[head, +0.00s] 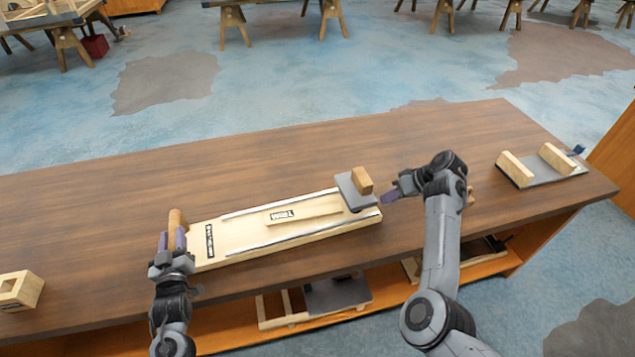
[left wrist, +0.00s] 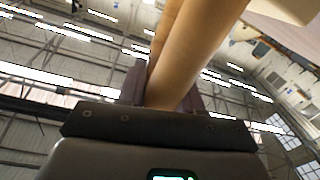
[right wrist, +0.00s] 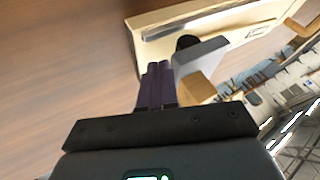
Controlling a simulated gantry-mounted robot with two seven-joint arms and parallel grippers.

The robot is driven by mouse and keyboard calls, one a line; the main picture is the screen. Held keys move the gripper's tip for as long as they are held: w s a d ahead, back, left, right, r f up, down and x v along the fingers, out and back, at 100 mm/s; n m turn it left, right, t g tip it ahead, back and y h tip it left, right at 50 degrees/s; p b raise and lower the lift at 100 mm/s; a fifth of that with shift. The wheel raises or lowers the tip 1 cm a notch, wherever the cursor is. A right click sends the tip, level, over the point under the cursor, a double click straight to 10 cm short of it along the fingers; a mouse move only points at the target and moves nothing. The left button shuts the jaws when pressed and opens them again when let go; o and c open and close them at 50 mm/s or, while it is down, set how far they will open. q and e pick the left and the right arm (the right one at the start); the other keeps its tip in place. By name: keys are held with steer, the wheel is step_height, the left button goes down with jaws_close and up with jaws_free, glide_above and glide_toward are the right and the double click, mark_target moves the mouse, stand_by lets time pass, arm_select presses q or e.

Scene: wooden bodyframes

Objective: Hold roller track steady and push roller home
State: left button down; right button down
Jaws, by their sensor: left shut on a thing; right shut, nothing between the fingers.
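The roller track (head: 235,243) is a pale wooden board with two metal rails and a labelled strip, lying on the bench. A wooden handle (head: 178,221) stands at its left end; my left gripper (head: 172,242) is shut on it, and the handle fills the left wrist view (left wrist: 178,60). The roller (head: 354,192), a grey plate with a wooden block, sits on the rails at the track's right end. My right gripper (head: 390,197) is shut and empty, just right of the roller. The right wrist view shows its closed fingers (right wrist: 156,85) close to the roller's wooden block (right wrist: 195,87); contact is unclear.
The brown bench (head: 110,200) is mostly clear behind the track. A grey plate with two wooden blocks (head: 540,166) lies at the right end. A small wooden block piece (head: 18,291) lies at the left front. A shelf with parts (head: 335,294) is below.

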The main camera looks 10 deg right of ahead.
steer(key=shift+a, duration=0.35)
arm_select(q)
steer(key=shift+d, duration=0.25)
arm_select(e)
steer(key=a, duration=0.9)
steer(key=s+a, duration=0.1)
steer(key=a, duration=0.4)
steer(key=shift+a, duration=0.2)
